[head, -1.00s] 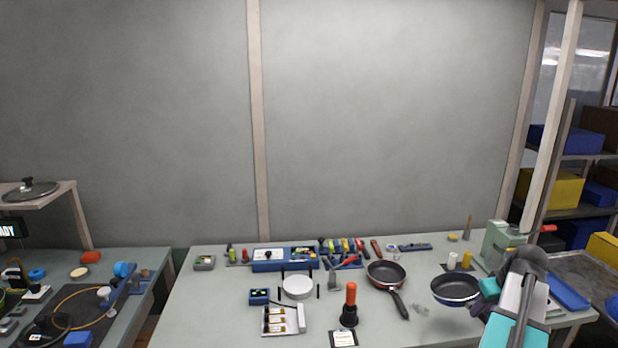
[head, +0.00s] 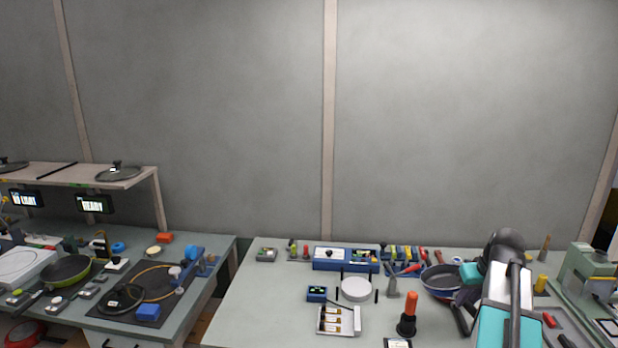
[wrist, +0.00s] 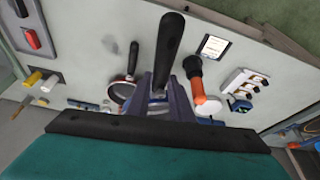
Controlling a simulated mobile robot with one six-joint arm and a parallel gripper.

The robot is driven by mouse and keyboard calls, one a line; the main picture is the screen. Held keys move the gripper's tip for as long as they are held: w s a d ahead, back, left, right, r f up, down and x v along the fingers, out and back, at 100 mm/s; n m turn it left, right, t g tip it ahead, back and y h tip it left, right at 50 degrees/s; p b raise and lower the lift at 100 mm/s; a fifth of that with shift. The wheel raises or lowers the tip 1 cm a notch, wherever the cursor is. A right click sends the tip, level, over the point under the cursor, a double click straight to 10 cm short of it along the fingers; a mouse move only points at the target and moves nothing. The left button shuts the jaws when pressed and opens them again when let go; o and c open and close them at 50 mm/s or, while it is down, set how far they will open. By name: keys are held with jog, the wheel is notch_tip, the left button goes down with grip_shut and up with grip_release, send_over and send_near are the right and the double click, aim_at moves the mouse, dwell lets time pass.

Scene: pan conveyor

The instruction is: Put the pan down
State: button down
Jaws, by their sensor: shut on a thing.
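The blue pan (head: 440,284) with a dark inside is held by my gripper (head: 468,276) above the right-hand part of the workbench. In the wrist view its black handle (wrist: 171,45) stands up between the fingers of my gripper (wrist: 166,92), which is shut on it. The pan's bowl is mostly hidden there behind the fingers. A second, reddish-brown pan lies on the bench. In the head view the blue pan covers most of it, and its black handle (head: 463,320) shows below. In the wrist view its handle (wrist: 133,56) is beside my gripper.
The bench (head: 260,300) has free room at its left. An orange-handled tool (head: 408,312), a round white plate (head: 356,289) and a blue tool tray (head: 345,262) stand left of the pan. A separate left station holds a black mat (head: 150,310) and a green pan (head: 66,269).

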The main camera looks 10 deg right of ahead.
jog(key=w+a+r+n, duration=0.15)
jog(key=w+a, duration=0.25)
jog(key=a, duration=0.9)
jog(key=w+a+r, duration=0.3)
jog(key=w+a, duration=0.2)
jog(key=a, duration=0.9)
jog(key=w+a+r+n, duration=0.15)
jog(key=w+a, duration=0.25)
jog(key=a, duration=0.9)
notch_tip(320, 180, down, 9)
jog(key=b, duration=1)
jog(key=shift+a+m+t+y, duration=0.3)
jog(key=shift+a+m+y, duration=0.1)
jog(key=shift+a, duration=0.05)
jog(key=shift+s+f, duration=0.1)
jog(key=shift+s, duration=0.05)
jog(key=s+f, duration=0.5)
jog(key=f, duration=0.1)
jog(key=shift+f, duration=0.3)
jog(key=shift+s, duration=0.1)
